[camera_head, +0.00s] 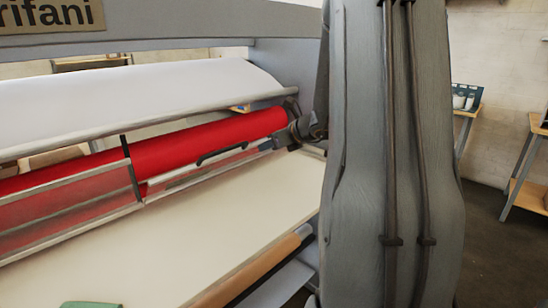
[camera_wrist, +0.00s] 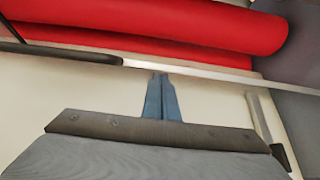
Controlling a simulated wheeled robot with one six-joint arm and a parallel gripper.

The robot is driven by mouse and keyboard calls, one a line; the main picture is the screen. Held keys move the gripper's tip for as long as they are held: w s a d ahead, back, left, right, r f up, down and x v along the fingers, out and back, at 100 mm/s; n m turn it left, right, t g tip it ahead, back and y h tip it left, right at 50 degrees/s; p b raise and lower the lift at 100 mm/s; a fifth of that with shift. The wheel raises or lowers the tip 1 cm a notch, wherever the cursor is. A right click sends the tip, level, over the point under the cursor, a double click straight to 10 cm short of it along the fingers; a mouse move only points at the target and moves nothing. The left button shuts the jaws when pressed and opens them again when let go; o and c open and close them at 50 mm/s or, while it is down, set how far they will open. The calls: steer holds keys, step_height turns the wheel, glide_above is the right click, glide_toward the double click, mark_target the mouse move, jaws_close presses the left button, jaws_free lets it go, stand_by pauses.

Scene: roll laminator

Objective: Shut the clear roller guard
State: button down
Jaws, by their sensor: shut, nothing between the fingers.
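The clear roller guard (camera_head: 75,201) is a long see-through panel with a pale frame and a dark crossbar, in front of the red rollers (camera_head: 210,140). A dark handle (camera_head: 222,153) shows near its right part. I cannot tell how far the guard is tilted open. In the wrist view the guard's pale edge bar (camera_wrist: 220,81) and dark handle (camera_wrist: 60,51) cross in front of the rollers. My gripper (camera_wrist: 160,76) is shut and empty, its blue fingertips close to the bar; contact is unclear. In the head view my arm hides part of the gripper.
A cream feed table (camera_head: 190,225) lies below the guard, with a tan roll (camera_head: 258,270) along its front. A white film roll (camera_head: 140,90) sits above the red rollers. The grey side housing (camera_head: 285,52) stands at the right end. Wooden stands (camera_head: 525,165) are further right.

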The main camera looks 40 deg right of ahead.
steer(key=w+a+r, duration=0.1)
steer(key=w+r, duration=0.5)
steer(key=w, duration=0.4)
steer(key=shift+w+a+p, duration=0.2)
steer(key=shift+a+p, duration=0.15)
steer(key=shift+p, duration=0.05)
steer(key=shift+r, duration=0.1)
steer(key=shift+s, duration=0.1)
